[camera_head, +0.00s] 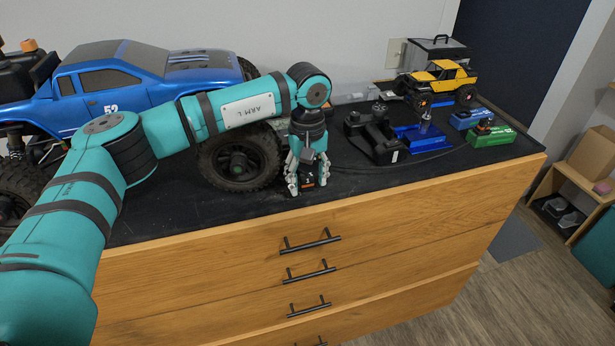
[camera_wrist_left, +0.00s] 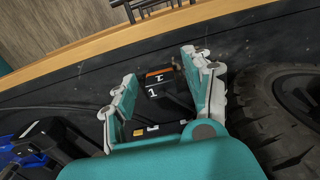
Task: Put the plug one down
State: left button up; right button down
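The plug one (camera_wrist_left: 165,90) is a small black block with an orange edge and a white "1" on it. In the left wrist view it lies between the two fingers of my left gripper (camera_wrist_left: 160,66), with a narrow gap showing on each side. In the head view my left gripper (camera_head: 308,188) points down at the dark top of the cabinet, beside the blue truck's front wheel. Its fingers are spread around the plug (camera_head: 308,182), which sits at or very near the surface. My right gripper is not in view.
A large blue truck (camera_head: 110,90) stands close on the left, its black tyre (camera_head: 238,158) beside the gripper. To the right are a black device (camera_head: 377,135), a blue stand (camera_head: 422,138), a green pack (camera_head: 490,136) and a yellow crawler (camera_head: 440,82). The cabinet's front edge is near.

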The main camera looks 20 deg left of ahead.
aim_at(308, 176)
pick_arm(q)
jog(key=shift+r, duration=0.4)
notch_tip(308, 176, up, 12)
jog(key=b, duration=0.3)
jog(key=shift+f, duration=0.25)
